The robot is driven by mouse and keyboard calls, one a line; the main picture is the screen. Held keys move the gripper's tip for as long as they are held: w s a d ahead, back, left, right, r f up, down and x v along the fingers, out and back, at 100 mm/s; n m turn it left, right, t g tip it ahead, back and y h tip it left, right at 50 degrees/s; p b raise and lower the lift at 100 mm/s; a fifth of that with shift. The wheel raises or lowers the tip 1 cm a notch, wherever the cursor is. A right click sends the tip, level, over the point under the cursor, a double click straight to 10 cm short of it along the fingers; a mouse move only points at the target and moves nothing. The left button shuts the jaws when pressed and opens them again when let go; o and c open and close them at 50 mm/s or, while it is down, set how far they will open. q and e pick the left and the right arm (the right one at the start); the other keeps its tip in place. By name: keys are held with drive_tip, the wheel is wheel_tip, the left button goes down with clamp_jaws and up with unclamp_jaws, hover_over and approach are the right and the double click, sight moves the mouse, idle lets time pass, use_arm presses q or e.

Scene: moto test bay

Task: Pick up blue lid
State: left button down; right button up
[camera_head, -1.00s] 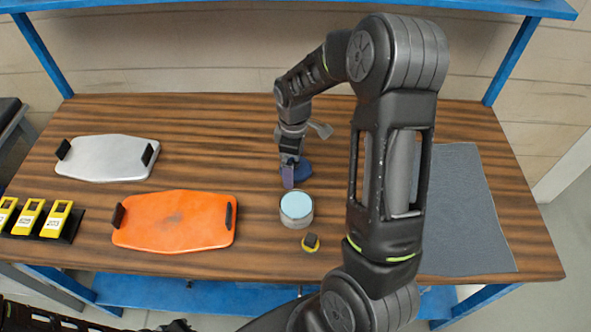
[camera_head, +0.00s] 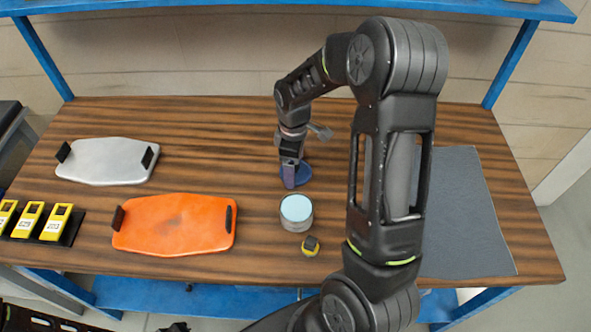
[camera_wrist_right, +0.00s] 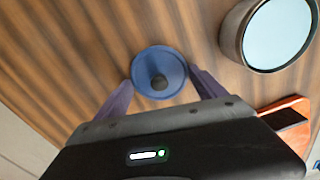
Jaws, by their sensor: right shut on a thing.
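The blue lid (camera_head: 304,174) is round with a dark knob in its middle. It is over the wooden table behind the round container, partly hidden by my right gripper (camera_head: 290,184) in the head view. In the right wrist view the lid (camera_wrist_right: 147,61) lies between the two purple fingers of my right gripper (camera_wrist_right: 161,84), which are shut on its sides. I cannot tell whether the lid touches the table. My left gripper is not in view.
An orange tray (camera_head: 175,224) and silver tray (camera_head: 105,160) lie left. A grey mat (camera_head: 465,220) lies right.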

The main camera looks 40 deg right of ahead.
drive_tip(key=c, duration=0.3)
drive_tip(key=shift+c, duration=0.2)
wheel_tip(320, 180, up, 10)
drive_tip(key=p, duration=0.7)
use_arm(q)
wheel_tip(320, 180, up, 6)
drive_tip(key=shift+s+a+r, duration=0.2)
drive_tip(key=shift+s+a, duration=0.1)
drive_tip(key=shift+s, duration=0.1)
